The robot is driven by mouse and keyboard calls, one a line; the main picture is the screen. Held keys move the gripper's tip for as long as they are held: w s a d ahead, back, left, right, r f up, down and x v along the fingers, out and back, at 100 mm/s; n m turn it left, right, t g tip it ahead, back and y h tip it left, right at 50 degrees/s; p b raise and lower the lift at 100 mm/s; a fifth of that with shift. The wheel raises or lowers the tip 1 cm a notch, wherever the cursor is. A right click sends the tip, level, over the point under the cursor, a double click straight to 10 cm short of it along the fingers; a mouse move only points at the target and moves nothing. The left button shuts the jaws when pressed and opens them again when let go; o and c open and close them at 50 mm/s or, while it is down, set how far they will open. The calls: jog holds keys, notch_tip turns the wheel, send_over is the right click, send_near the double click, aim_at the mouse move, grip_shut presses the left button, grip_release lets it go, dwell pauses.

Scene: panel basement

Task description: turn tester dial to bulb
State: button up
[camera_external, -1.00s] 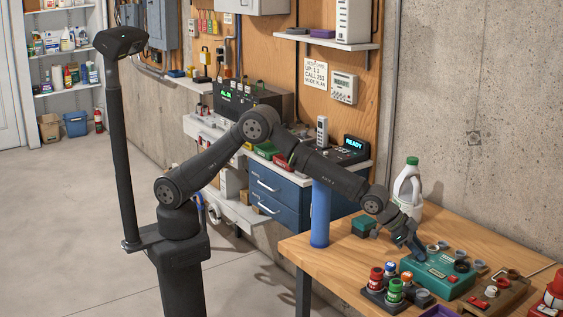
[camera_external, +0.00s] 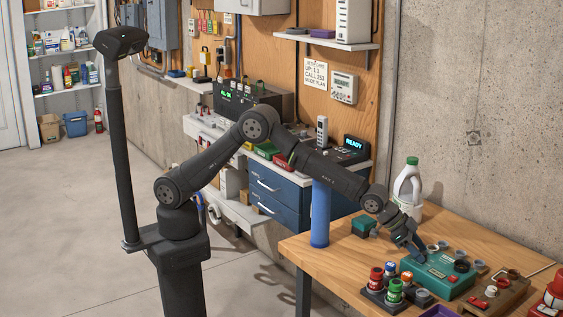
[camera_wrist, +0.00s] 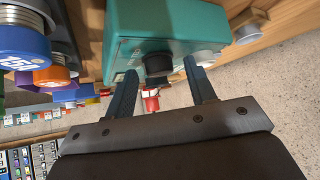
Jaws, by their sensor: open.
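The teal tester box (camera_external: 440,277) sits on the wooden table at the lower right. Its black round knob (camera_external: 461,266) shows toward its right side. In the wrist view the teal tester (camera_wrist: 150,25) is close ahead, and a black knob (camera_wrist: 158,65) sits between the two fingers, a little ahead of them. I cannot tell which way any pointer faces; the dial marks are not readable. My gripper (camera_external: 420,258) is over the left back part of the box. It is open and empty, with its fingers (camera_wrist: 163,73) on either side of the knob's line.
A white jug (camera_external: 408,190) and a small green box (camera_external: 363,226) stand behind. The table's left front is clear.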

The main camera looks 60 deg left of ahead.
jog(key=v, duration=1.7)
jog(key=shift+s, duration=0.15)
jog(key=shift+a, duration=0.1)
jog(key=x, duration=1.7)
jog(key=shift+w+d+f, duration=0.15)
jog(key=shift+w+d, duration=0.05)
jog(key=shift+d, duration=0.05)
jog(key=shift+s, duration=0.1)
jog(key=shift+n+t, duration=0.4)
jog(key=shift+n, duration=0.1)
dwell(1.9)
jog(key=shift+n+y, duration=0.5)
